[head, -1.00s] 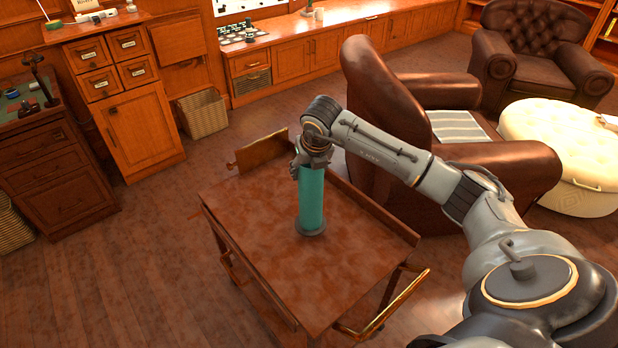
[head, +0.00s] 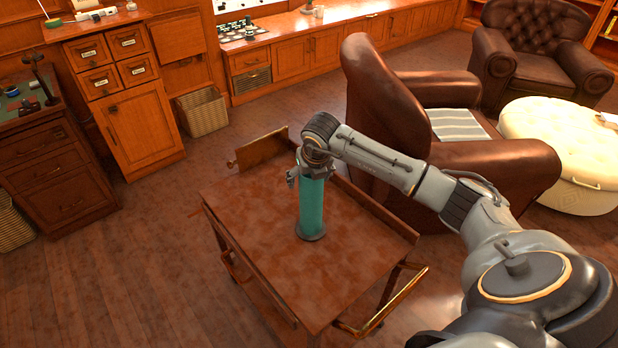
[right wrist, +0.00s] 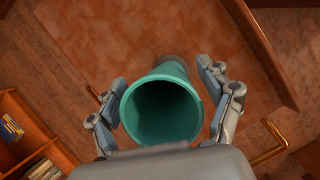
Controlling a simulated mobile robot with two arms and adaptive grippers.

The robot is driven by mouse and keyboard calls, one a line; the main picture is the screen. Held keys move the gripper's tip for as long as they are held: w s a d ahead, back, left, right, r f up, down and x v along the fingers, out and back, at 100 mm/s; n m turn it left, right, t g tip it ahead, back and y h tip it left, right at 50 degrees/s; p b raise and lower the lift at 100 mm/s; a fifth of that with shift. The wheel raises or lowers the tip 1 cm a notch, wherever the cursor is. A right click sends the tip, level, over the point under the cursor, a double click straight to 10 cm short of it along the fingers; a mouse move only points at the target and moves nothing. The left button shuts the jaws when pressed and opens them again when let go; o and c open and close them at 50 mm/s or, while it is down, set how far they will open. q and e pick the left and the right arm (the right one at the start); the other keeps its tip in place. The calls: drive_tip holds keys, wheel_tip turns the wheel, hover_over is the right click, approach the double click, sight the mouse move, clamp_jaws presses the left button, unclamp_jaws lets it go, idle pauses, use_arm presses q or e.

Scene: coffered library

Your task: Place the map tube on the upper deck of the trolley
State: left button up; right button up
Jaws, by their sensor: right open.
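The map tube (head: 312,208) is a green cylinder with a dark base ring. It stands upright on the upper deck of the trolley (head: 255,250), a reddish-brown wooden top with raised edges and brass handles. My right gripper (head: 308,175) is around the tube's upper end, pointing down. In the right wrist view the tube's open round mouth (right wrist: 162,108) lies between the two fingers of my right gripper (right wrist: 165,95). The fingers are open, with a gap at least on the right side. My left gripper is not in view.
A brown leather armchair (head: 385,110) stands close behind the trolley on the right. A cream ottoman (head: 555,140) is farther right. A wicker basket (head: 203,112) and wooden cabinets (head: 140,130) are at the back left. The deck around the tube is clear.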

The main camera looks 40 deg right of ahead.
drive_tip(key=shift+r, duration=0.25)
drive_tip(key=v, duration=1.1)
drive_tip(key=shift+s+r, duration=0.15)
drive_tip(key=shift+r, duration=0.25)
drive_tip(key=shift+f, duration=0.1)
